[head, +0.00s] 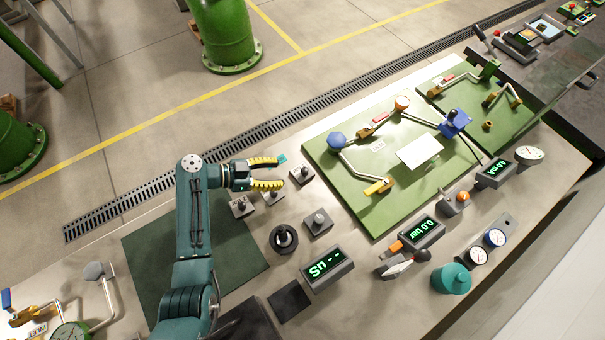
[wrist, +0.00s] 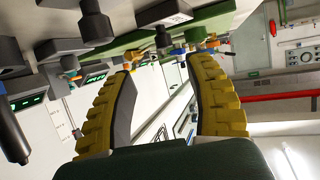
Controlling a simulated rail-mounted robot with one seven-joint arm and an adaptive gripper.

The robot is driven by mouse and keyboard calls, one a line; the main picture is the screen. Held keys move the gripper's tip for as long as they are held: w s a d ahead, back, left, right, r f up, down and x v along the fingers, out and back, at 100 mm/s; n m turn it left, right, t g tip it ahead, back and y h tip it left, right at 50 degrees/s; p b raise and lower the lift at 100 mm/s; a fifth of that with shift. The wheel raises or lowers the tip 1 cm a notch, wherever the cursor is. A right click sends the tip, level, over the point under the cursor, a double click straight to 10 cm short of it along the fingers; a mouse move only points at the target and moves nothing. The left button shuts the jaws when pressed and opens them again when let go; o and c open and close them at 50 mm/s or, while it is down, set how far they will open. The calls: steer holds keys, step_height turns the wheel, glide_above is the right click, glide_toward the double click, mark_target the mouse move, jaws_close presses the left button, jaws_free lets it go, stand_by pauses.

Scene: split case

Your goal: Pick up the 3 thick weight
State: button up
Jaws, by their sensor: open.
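Several grey square blocks with knobs on top stand on the bench near my gripper (head: 278,173). One block (head: 302,176) is just right of the fingertips. Another block (head: 273,197) is just below the lower finger, and a block with a pale label (head: 242,207) is left of it. A larger block (head: 318,223) stands further right. I cannot tell which one is the 3 thick weight. My gripper, with yellow ribbed fingers, is open and empty. In the wrist view, a dark knobbed block (wrist: 95,25) shows at the top, apart from the fingers.
A round black piece with a knob (head: 284,240) and a digital display (head: 328,270) stand in front of the blocks. A green panel (head: 350,200) with pipes and valves lies to the right. A dark green mat (head: 150,250) beside my arm is clear.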

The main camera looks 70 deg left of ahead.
mark_target(302, 170)
steer(key=x, duration=0.3)
steer(key=b+x, duration=0.1)
steer(key=x, duration=0.2)
steer(key=b+x, duration=0.1)
steer(key=x, duration=0.2)
steer(key=shift+w+a, duration=0.25)
steer(key=shift+a, duration=0.05)
jaws_close()
steer(key=shift+r, duration=0.1)
